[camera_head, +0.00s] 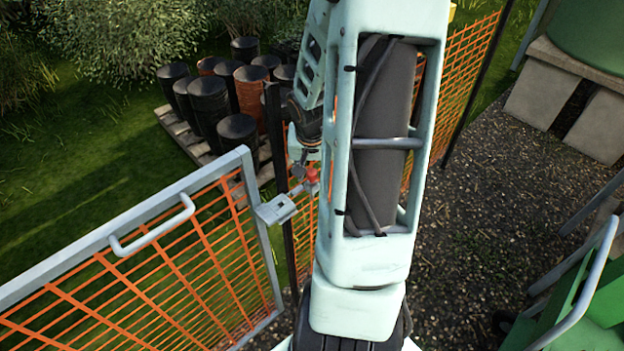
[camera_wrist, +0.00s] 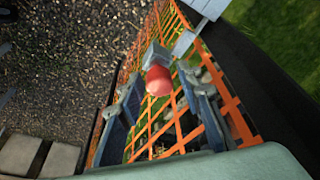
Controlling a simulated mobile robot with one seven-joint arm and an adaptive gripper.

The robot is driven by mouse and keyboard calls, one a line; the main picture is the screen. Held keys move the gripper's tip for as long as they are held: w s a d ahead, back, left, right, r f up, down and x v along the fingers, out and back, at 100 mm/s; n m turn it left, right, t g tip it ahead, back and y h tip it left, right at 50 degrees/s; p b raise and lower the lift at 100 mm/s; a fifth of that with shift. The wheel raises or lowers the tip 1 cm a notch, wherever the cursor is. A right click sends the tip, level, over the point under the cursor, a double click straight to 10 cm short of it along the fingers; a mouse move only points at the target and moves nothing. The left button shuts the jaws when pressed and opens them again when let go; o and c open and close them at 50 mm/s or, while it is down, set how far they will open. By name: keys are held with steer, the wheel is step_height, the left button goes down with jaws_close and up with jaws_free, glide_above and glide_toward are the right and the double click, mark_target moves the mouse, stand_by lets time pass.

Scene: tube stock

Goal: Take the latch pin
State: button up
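The latch pin shows a red knob (camera_head: 311,176) on a short metal rod beside the grey latch box (camera_head: 276,209) on the gate's post. In the wrist view the red knob (camera_wrist: 158,81) is large, with a grey block behind it. My gripper (camera_wrist: 162,82) is open, one finger on each side of the knob, with visible gaps to both fingers. I cannot tell how deep the knob sits between the fingertips. In the head view my arm hides most of my gripper, and part of the pin is hidden too.
A grey-framed gate (camera_head: 245,200) with orange mesh and a handle (camera_head: 152,232) stands at left. Orange mesh fence continues behind my arm. Dark barrels (camera_head: 208,105) stand on a pallet beyond. A green machine (camera_head: 590,310) is at lower right; gravel (camera_head: 490,200) between is clear.

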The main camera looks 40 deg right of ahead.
jaws_close()
steer(key=shift+r, duration=0.1)
